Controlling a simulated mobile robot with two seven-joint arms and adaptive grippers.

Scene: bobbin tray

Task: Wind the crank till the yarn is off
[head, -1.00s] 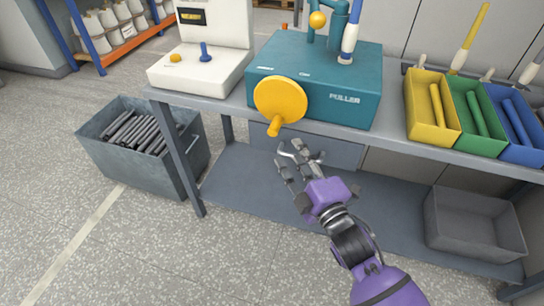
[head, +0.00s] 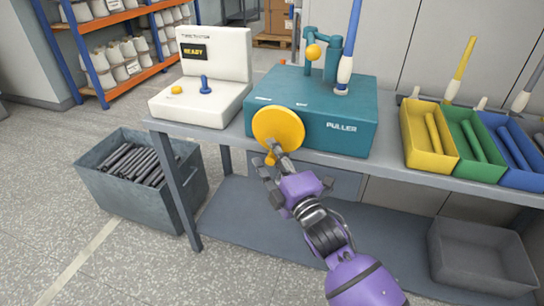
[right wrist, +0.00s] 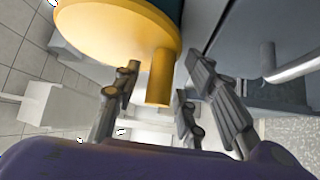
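The teal puller machine (head: 345,115) stands on the bench, with a round yellow crank disc (head: 278,126) on its front. The crank's handle (head: 270,159) sticks out low on the disc and is partly hidden in the head view. My right gripper (head: 268,168) is at the handle. In the right wrist view the yellow disc (right wrist: 115,28) fills the top, and the handle (right wrist: 160,78) lies between the open fingers (right wrist: 163,100), with gaps visible on both sides. A blue bobbin (head: 353,30) with a white lower part (head: 345,70) stands upright on the puller. My left gripper is out of view.
A white tester (head: 213,75) reading READY stands left of the puller. Yellow (head: 410,145), green (head: 455,140) and blue (head: 528,178) bins with tubes sit on the right. A grey crate (head: 100,178) of dark tubes stands on the floor at left.

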